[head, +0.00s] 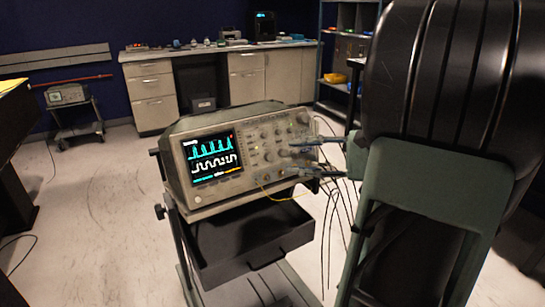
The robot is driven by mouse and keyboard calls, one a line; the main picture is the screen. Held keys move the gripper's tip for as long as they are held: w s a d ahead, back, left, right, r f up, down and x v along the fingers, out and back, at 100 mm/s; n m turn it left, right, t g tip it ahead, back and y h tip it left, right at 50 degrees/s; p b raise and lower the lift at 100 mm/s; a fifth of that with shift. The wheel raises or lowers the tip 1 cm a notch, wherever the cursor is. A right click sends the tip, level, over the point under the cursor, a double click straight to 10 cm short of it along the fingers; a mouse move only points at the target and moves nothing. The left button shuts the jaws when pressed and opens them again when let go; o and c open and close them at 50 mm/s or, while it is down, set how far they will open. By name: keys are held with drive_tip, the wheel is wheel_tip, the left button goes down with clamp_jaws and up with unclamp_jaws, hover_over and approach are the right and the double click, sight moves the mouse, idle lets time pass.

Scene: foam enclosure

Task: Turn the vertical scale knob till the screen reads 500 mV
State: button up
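The oscilloscope (210,191) stands on a cart, its front panel facing me and slightly tilted. Its screen (213,158) shows a cyan trace above a white square-like trace. The small text along the screen's bottom is too small to read. Several knobs sit on the panel right of the screen; which one is the vertical scale knob I cannot tell. My gripper (294,157) reaches in from the right, its two thin fingers apart, one above the other, at the panel's right part. Whether they touch a knob is not clear. My dark arm hides the area to the right.
Black cables (331,215) hang beside the oscilloscope's right side, close to my gripper, and a yellow lead (283,194) curves below the panel. The cart has a dark drawer (250,240). A workbench (195,78) and shelves (340,50) stand behind. Floor at left is partly clear.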

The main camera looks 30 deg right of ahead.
sight(271, 157)
drive_tip(key=shift+m+t+h, duration=0.3)
drive_tip(key=shift+m+t, duration=0.2)
drive_tip(key=shift+m, duration=0.1)
drive_tip(key=w+f, duration=0.1)
drive_tip(key=w, duration=0.1)
drive_tip(key=w+a+f+b, duration=0.1)
drive_tip(key=w, duration=0.2)
drive_tip(key=w+a+f+b, duration=0.1)
drive_tip(key=w+f, duration=0.1)
drive_tip(key=w, duration=0.1)
drive_tip(key=shift+s, duration=0.1)
clamp_jaws()
